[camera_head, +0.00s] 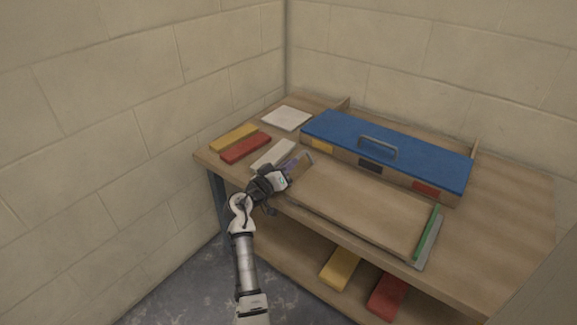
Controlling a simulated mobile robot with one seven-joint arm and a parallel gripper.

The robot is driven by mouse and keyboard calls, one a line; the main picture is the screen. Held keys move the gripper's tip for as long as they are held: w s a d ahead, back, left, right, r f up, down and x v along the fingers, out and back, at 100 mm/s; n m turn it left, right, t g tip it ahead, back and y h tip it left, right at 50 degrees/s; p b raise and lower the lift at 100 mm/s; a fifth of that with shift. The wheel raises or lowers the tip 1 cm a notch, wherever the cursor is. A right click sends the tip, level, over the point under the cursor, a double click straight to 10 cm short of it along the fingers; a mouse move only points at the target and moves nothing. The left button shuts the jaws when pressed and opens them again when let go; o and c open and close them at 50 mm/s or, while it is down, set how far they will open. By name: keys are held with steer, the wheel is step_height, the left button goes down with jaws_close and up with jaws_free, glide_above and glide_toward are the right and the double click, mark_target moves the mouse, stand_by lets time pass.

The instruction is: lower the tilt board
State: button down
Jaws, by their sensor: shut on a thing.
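A flat wooden board (355,205) lies along the front of the table, before a blue-topped box; it looks like the tilt board. It seems to lie nearly level, but I cannot tell if it is raised a little. My gripper (291,174) is at the left end of this board, reaching in from the front. It is shut on a small brown and purplish piece (299,162). The fingers and wrist hide part of this piece, and I cannot tell whether it is joined to the board.
The long box (400,148) has a grey handle and yellow, black and red patches. Yellow (234,137), red (246,148), cream (272,155) and white (287,118) flat pieces lie left. A green strip (428,234) edges the board's right. Yellow and red blocks (388,296) sit below.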

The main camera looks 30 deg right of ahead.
steer(key=shift+f, duration=0.45)
steer(key=c, duration=1.5)
jaws_free()
steer(key=shift+f, duration=0.1)
steer(key=shift+a, duration=0.1)
steer(key=shift+a, duration=0.1)
